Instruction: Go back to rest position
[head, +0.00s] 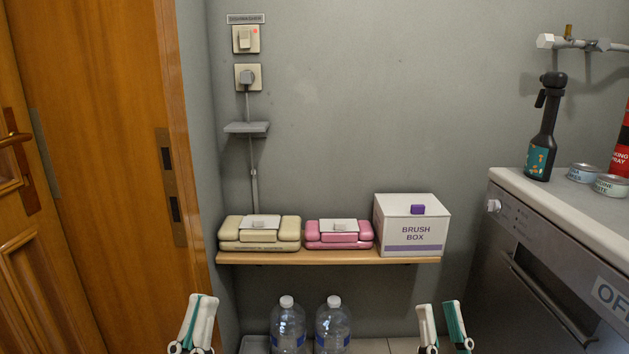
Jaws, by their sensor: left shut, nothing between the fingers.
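My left gripper (201,297) is at the bottom left of the head view, pointing up, with its white and green fingers together and nothing between them. My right gripper (439,304) is at the bottom, right of the middle, also pointing up. Its fingers stand apart with an empty gap. Both grippers appear below the level of the wooden shelf (330,258) in the picture and hold nothing. The rest of both arms is out of view.
A cream case (259,233), a pink case (339,234) and a white brush box (411,226) stand on the shelf. Two clear bottles (288,325) (333,325) stand below it. A wooden door (95,180) is at left, a grey appliance (540,270) at right.

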